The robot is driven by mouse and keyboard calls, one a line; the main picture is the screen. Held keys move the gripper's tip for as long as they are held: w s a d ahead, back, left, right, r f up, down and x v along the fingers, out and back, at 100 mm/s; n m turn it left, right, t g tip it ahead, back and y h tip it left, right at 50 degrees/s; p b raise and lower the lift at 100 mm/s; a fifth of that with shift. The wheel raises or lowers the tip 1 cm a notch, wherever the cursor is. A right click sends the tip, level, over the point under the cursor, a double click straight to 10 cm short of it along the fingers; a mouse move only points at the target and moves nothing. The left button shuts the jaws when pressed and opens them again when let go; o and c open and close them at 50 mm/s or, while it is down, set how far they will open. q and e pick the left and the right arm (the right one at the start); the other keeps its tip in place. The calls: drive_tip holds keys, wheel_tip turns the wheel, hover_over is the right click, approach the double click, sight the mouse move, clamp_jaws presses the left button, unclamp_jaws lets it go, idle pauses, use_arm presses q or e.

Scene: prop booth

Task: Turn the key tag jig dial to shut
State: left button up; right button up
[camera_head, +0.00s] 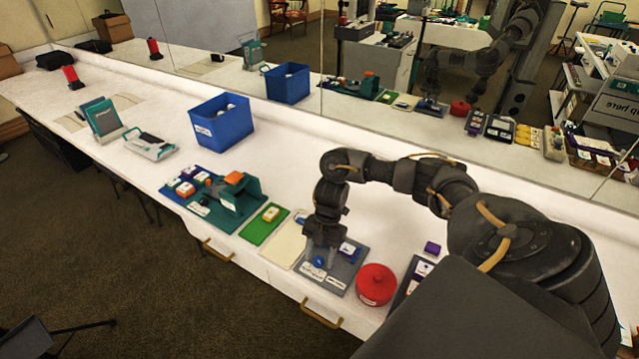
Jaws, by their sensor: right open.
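The key tag jig appears to be the grey board (353,266) at the front edge of the white counter. A blue round dial (319,262) with white labels beside it sits on its left part. My right gripper (320,251) points down from above, directly over or around the dial; I cannot tell whether the fingers touch it. Its jaws are open, though the fingers are small and partly hidden by the wrist. A purple and white piece (348,249) sits on the board just right of the gripper. The dial's pointing direction is too small to read. My left gripper is out of view.
A red round pot (376,285) stands close right of the board, then a dark tray (402,291). Left are a cream mat (284,246), a green mat (264,225) and a teal fixture (238,198). A blue bin (221,124) stands behind. A mirror backs the counter.

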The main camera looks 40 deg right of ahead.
drive_tip(key=shift+r, duration=0.1)
drive_tip(key=v, duration=1)
drive_tip(key=shift+r, duration=0.3)
drive_tip(key=shift+d, duration=0.1)
